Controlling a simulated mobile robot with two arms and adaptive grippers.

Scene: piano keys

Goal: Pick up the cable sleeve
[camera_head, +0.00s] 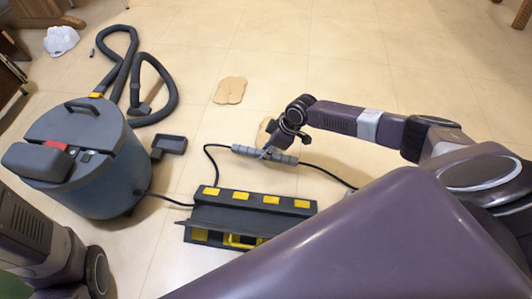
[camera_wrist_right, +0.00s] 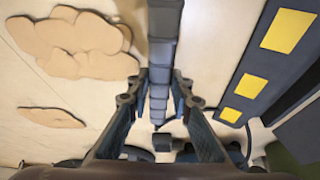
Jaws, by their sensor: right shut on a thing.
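The cable sleeve (camera_head: 285,158) is a grey segmented tube around a black cable, behind the yellow-and-black cable ramp. In the right wrist view the sleeve (camera_wrist_right: 161,60) runs lengthwise between the two fingers. My right gripper (camera_head: 270,151) reaches it from above, with its fingers on both sides of the sleeve's middle; the fingers also show in the wrist view (camera_wrist_right: 158,92). It is shut on the sleeve and hides part of it. I cannot tell whether the sleeve is clear of the floor. My left gripper is out of view.
The cable ramp (camera_head: 246,200) lies just in front of the sleeve; the black cable (camera_head: 210,162) curves out to the left. A vacuum cleaner (camera_head: 90,160) with a hose (camera_head: 172,90) stands left. A flat tan patch (camera_head: 230,90) lies behind. The tiled floor farther back is mostly clear.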

